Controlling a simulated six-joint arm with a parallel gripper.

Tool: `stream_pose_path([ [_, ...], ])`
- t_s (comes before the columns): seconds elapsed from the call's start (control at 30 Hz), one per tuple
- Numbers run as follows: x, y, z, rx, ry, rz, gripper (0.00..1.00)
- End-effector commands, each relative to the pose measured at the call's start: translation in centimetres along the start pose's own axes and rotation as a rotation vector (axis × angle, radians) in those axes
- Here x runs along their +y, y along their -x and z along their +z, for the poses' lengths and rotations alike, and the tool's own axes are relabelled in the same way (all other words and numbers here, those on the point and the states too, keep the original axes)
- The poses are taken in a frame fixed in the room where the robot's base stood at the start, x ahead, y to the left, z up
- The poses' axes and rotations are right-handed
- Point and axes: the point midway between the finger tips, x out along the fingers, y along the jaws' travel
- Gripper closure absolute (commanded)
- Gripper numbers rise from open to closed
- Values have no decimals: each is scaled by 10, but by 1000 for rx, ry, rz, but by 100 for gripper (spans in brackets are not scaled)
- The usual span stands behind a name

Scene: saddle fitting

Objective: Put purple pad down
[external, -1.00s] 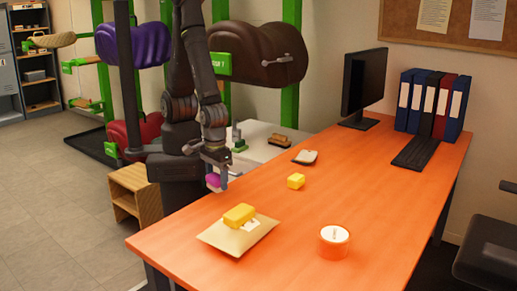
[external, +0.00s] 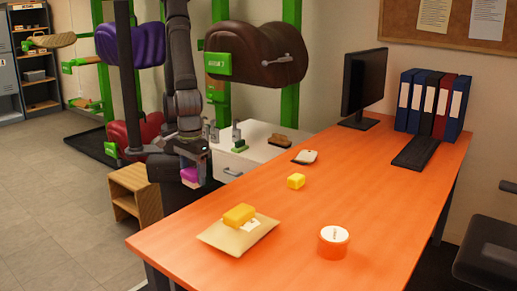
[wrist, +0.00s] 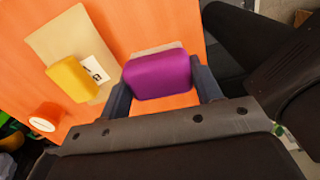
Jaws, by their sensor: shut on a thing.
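The purple pad (wrist: 158,76) is between the two fingers of my gripper (wrist: 163,92) in the wrist view. My gripper is shut on it. In the external view the purple pad (external: 190,175) hangs below my gripper (external: 194,172), near the left back edge of the orange desk (external: 300,215). It looks held above the desk's edge, but I cannot tell its exact height.
A yellow block (external: 239,214) lies on a tan envelope (external: 222,238) at the desk's front. A wooden stool (external: 130,195) stands left.

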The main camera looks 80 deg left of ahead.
Motion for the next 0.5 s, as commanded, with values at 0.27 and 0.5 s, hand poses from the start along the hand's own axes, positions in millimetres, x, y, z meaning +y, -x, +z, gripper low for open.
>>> stream_pose_path([
  [0.27,108,5,43,0,162,0,64],
  [0.5,193,2,69,1,300,-1,64],
])
